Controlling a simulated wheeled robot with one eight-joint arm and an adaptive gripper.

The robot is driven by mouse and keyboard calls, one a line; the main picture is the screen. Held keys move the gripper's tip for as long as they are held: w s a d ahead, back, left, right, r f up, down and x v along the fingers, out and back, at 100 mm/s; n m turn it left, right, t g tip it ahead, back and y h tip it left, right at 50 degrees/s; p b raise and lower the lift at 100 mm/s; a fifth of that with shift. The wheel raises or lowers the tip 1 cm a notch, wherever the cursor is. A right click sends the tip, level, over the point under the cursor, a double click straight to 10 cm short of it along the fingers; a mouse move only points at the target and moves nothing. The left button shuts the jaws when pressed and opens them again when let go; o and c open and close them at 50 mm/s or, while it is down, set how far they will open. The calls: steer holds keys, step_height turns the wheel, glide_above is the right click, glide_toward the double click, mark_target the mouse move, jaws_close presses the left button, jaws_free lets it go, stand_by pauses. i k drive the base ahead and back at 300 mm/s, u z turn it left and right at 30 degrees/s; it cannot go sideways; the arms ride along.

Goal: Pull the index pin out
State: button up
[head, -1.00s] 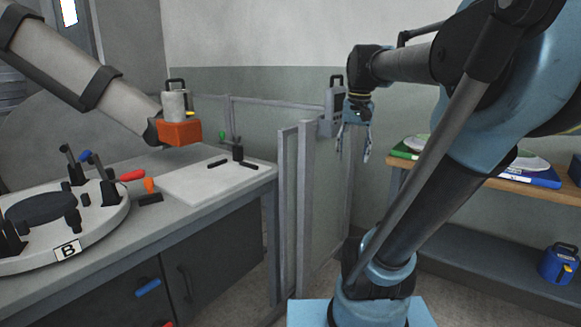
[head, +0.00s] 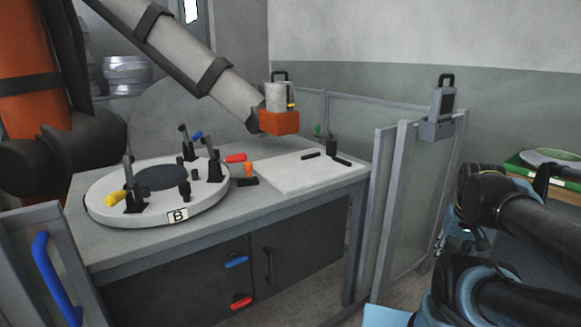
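A round grey mould (head: 160,211) with a dark disc (head: 158,177) in its middle and a "B" label (head: 178,215) sits on the workbench. Black toggle clamps with coloured handles stand around its rim, one handle yellow (head: 115,197). Short black pegs (head: 184,189) stand on its right side. A small orange knob (head: 248,169) stands just beyond its right edge. I cannot tell which of these is the index pin. My gripper (head: 466,238) is at the right, beyond the bench and the fence, far from the mould. My arm partly hides it, and its opening is unclear.
The workbench (head: 125,243) has a pale board (head: 300,172) with small black parts. A large grey arm with an orange end block (head: 279,122) hangs over it. A glazed fence (head: 410,200) stands between the bench and my arm. A blue-handled gate (head: 55,280) is at left.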

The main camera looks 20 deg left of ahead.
mark_target(248, 165)
steer(key=u, duration=2.3)
steer(key=k, duration=0.3)
steer(key=z, duration=0.45)
steer(key=i, duration=0.25)
steer(key=z, duration=0.05)
